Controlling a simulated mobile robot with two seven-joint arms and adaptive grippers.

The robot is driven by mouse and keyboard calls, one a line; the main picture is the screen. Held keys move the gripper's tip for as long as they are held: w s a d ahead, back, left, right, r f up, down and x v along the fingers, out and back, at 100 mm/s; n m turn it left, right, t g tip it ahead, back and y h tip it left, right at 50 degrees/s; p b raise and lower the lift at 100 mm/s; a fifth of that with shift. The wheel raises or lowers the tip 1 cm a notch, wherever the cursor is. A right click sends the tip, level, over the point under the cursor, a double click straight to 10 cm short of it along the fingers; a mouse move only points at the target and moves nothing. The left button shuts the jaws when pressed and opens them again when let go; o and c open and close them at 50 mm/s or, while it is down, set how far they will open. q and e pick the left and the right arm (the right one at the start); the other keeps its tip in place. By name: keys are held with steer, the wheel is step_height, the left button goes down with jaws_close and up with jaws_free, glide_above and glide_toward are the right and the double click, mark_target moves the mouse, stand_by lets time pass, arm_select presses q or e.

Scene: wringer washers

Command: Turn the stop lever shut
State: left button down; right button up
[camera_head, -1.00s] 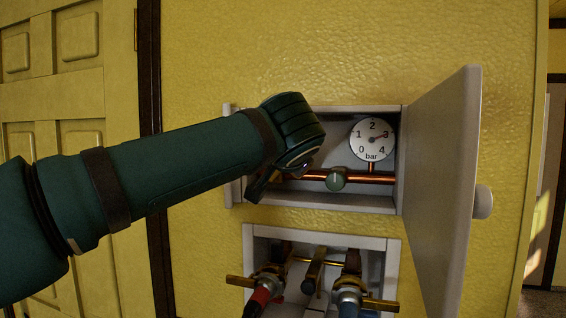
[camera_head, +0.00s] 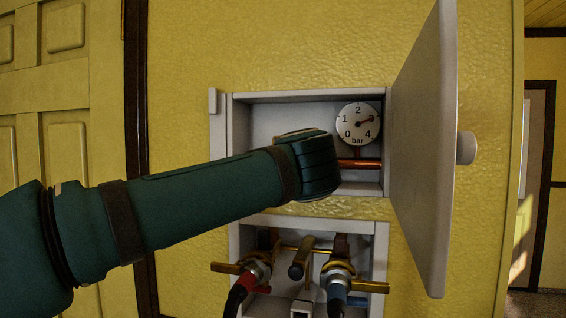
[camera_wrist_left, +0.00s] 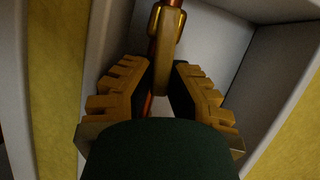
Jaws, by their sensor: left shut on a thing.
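The stop lever (camera_wrist_left: 162,75) is a brass-coloured bar hanging from a brass fitting (camera_wrist_left: 167,22) on a copper pipe in the left wrist view. My left gripper (camera_wrist_left: 163,82) has a toothed yellow-brown finger on each side of the lever and is shut on it. In the head view my dark green wrist reaches into the open upper wall box (camera_head: 255,97) and hides the lever, the fingers and much of the pipe. A short stretch of copper pipe (camera_head: 362,163) shows right of the wrist. My right gripper is not in view.
A round pressure gauge (camera_head: 358,124) sits above the pipe, its needle near 3. The box door (camera_head: 425,150) stands open on the right. Below, a second box (camera_head: 372,232) holds brass taps with a red-marked hose (camera_head: 247,281) and a blue-marked hose (camera_head: 337,290).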

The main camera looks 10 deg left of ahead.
arm_select(q)
steer(key=shift+f, duration=0.1)
stand_by(0.4)
steer(key=c, duration=0.9)
jaws_free()
steer(key=shift+w, duration=0.1)
steer(key=shift+c, duration=0.2)
